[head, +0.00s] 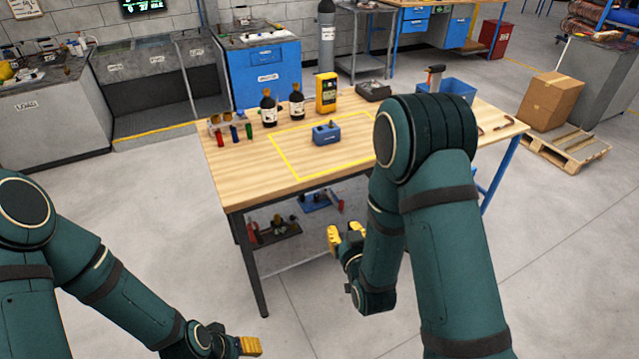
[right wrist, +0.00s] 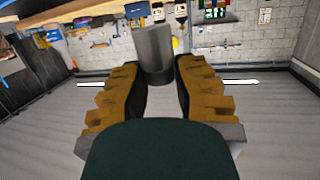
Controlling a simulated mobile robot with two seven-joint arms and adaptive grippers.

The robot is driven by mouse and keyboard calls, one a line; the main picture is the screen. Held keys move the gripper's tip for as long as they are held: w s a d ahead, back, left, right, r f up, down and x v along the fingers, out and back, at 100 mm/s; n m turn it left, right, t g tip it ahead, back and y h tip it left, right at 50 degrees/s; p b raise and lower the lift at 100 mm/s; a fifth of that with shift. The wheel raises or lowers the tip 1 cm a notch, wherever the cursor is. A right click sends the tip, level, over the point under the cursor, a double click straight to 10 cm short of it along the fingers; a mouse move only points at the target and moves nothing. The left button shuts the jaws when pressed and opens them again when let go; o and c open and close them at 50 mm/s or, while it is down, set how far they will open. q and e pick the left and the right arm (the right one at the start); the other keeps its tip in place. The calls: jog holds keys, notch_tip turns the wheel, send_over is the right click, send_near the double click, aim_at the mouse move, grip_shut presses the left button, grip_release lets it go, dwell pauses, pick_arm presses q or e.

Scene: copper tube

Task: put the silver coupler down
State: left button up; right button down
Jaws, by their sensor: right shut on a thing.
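My right gripper (head: 342,236) is in front of the workbench's front edge, below the level of its top. The right wrist view shows its yellow-padded fingers (right wrist: 157,85) shut on the silver coupler (right wrist: 154,52), a plain grey cylinder that sticks out past the fingertips. I cannot make out the coupler in the head view. My left gripper (head: 248,345) is low at the bottom of the head view, away from the bench; its opening cannot be told. The wooden workbench (head: 245,172) has a yellow taped rectangle (head: 285,157) on its top.
A blue block-like fixture (head: 326,133) stands inside the rectangle. Two dark bottles (head: 269,110), a yellow meter (head: 326,93) and small coloured items (head: 233,133) stand along the back and left. A blue bin (head: 455,88) is at the back right. The front left benchtop is clear.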

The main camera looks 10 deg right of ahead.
jog(key=s+a+r+n+g+y, duration=0.4)
jog(key=a+r+n+y, duration=0.35)
jog(key=a+y, duration=0.4)
jog(key=shift+w+a+f+n+g+y, duration=1.05)
jog(key=shift+w+a+f+n+g, duration=0.95)
jog(key=shift+a+f+n+g, duration=0.55)
jog(key=shift+w+a+r+m+t+h, duration=0.55)
jog(key=shift+w+r+m+t+h, duration=0.55)
jog(key=shift+r+m+t+h, duration=4.7)
jog(key=s+d+f+n+g+y, duration=0.1)
jog(key=d+f+n+g+y, duration=0.1)
jog(key=f+n+g+y, duration=0.4)
jog(key=s+d+f+n+g+y, duration=0.2)
jog(key=f+n+g+y, duration=0.4)
jog(key=n+g, duration=0.4)
jog(key=shift+g+y, duration=0.55)
jog(key=shift+y, duration=0.15)
jog(key=shift+s+r, duration=0.1)
